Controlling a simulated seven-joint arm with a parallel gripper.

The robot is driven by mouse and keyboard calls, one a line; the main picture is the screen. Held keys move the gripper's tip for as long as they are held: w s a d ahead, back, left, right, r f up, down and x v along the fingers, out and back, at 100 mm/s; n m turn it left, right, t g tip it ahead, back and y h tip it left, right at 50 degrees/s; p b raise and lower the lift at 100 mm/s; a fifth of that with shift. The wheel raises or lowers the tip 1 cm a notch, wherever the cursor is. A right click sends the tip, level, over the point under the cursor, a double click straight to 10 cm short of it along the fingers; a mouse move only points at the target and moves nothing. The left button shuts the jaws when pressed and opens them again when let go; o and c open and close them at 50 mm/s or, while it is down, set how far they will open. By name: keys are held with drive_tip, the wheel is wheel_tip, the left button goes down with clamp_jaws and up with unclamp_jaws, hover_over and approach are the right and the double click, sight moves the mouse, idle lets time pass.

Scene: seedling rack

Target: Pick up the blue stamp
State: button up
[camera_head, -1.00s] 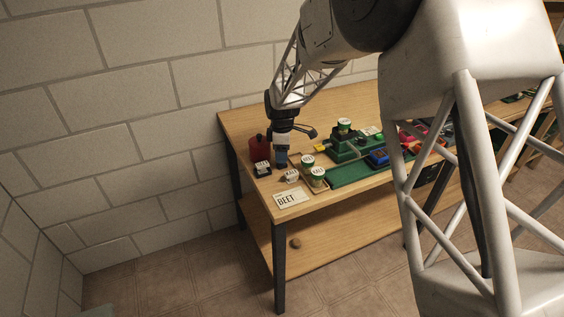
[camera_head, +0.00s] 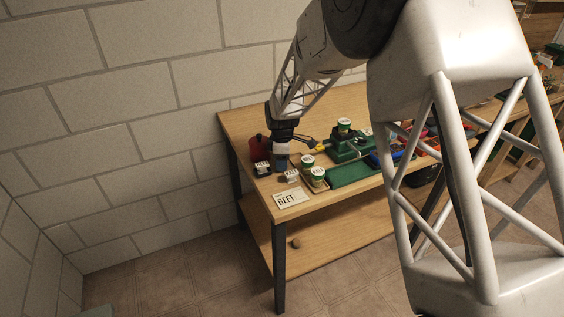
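My gripper (camera_head: 281,165) points down at the left end of the wooden table (camera_head: 252,118), just right of a dark red container. A small dark blue block (camera_head: 280,161), which looks like the blue stamp, shows at the gripper's tip. The fingers are too small and dark to tell whether they are open or shut on it. I cannot tell whether the block touches the tabletop.
The dark red container (camera_head: 257,147) and small labelled blocks (camera_head: 291,176) are close to the gripper. Labelled green cans (camera_head: 317,177) stand to its right, before a green mat (camera_head: 350,173) and green device (camera_head: 348,147). A BEET card (camera_head: 290,198) lies at the front edge.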

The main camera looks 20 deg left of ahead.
drive_tip(key=c, duration=0.8)
drive_tip(key=shift+r, duration=0.1)
drive_tip(key=shift+c, duration=0.2)
drive_tip(key=shift+r, duration=4.95)
